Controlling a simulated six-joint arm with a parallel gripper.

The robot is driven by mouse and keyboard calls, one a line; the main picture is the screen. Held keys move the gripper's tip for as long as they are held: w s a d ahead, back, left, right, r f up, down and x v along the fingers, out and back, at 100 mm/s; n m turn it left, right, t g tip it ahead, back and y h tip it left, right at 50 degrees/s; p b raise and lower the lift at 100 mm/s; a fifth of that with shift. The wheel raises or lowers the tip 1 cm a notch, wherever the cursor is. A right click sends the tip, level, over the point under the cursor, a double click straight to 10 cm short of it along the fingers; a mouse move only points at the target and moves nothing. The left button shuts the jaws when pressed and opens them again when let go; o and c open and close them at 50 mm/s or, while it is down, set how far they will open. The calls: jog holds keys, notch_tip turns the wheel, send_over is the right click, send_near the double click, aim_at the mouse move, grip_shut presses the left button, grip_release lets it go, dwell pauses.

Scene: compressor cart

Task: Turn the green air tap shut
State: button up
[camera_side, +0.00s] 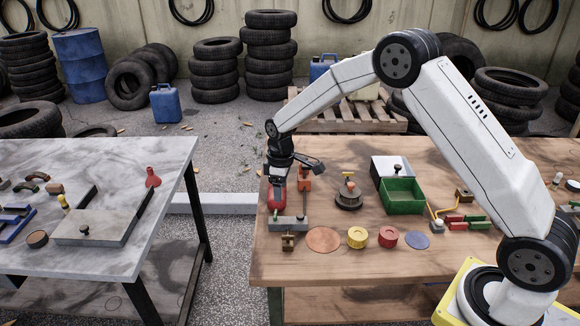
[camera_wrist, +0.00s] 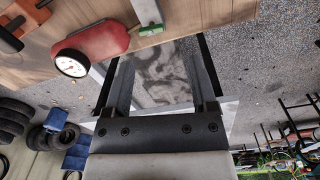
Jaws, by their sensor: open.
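The green air tap (camera_wrist: 150,30) shows in the wrist view at the top, at the end of a grey bar beside the red tank. The red tank (camera_wrist: 98,36) lies to its left, with a round white gauge (camera_wrist: 72,63) on its end. My gripper (camera_wrist: 159,62) is open and empty, its two fingers spread below the tap in the picture and apart from it. In the side view the red tank (camera_side: 278,195) is under my gripper (camera_side: 281,160) at the wooden table's left end.
The wooden table (camera_side: 340,280) also carries a green box (camera_side: 403,195), a white box (camera_side: 385,165), a round dark turntable-like part (camera_side: 348,198) and several coloured discs. A marble-topped table (camera_side: 100,155) stands to the left across a floor gap. An orange part (camera_side: 304,180) stands close by the tank.

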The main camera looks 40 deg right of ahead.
aim_at(276, 213)
jog(key=shift+w+d+f+n, duration=0.2)
jog(key=shift+w+f+n, duration=0.4)
jog(key=shift+w+f, duration=0.75)
jog(key=shift+w+r, duration=0.1)
jog(key=shift+r, duration=0.05)
jog(key=shift+f, duration=3.9)
grip_shut()
